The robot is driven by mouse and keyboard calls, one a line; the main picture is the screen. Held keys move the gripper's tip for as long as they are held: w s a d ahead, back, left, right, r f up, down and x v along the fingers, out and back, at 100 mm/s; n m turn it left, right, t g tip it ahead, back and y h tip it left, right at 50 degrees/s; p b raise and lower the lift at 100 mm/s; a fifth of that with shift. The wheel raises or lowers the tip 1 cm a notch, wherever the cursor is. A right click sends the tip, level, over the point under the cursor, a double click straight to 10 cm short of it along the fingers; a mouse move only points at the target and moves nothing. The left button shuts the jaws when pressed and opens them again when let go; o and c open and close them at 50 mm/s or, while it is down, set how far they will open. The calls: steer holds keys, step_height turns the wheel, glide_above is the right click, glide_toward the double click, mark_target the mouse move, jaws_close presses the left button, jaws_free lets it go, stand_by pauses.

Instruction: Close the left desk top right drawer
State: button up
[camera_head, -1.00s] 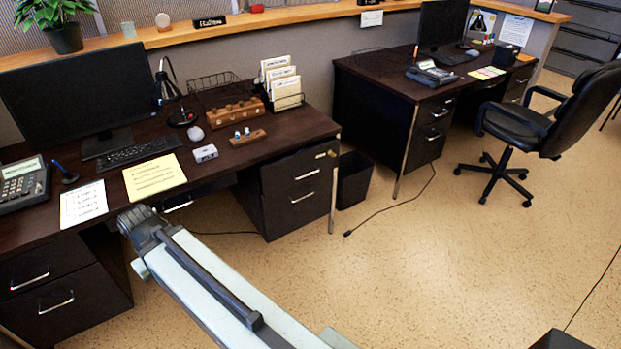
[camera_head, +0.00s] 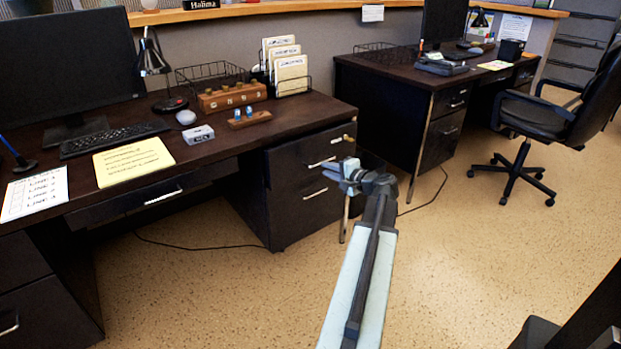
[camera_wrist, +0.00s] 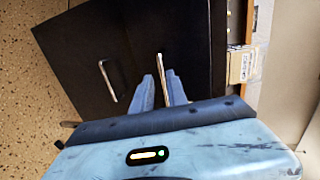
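The left desk (camera_head: 215,140) has a dark pedestal on its right side. Its top right drawer (camera_head: 290,158) has a silver handle (camera_head: 322,163) and a small brass lock. The drawer front seems to stand slightly out from the lower drawer (camera_head: 295,205); the amount is hard to tell. My gripper (camera_head: 334,171) is in front of the pedestal, near the drawer's right end. In the wrist view my gripper (camera_wrist: 161,76) is open, with two fingers apart. The top drawer's handle (camera_wrist: 163,65) appears between them; contact is not clear. The lower handle (camera_wrist: 108,80) lies to the left.
A second desk (camera_head: 390,100) and a black office chair (camera_head: 550,120) stand to the right. A black cable (camera_head: 190,243) crosses the floor under the left desk. The tan floor (camera_head: 450,270) in front is mostly clear.

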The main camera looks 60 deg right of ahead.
steer(key=shift+m+h, duration=0.3)
steer(key=shift+m, duration=0.1)
steer(key=w+d, duration=0.1)
steer(key=w, duration=0.1)
steer(key=w+d+f+b, duration=0.1)
steer(key=w, duration=0.1)
steer(key=w+d, duration=0.1)
steer(key=d, duration=0.1)
steer(key=shift+w+d+f, duration=0.1)
steer(key=shift+w+f, duration=0.15)
steer(key=shift+w, duration=0.15)
jaws_close()
stand_by(0.9)
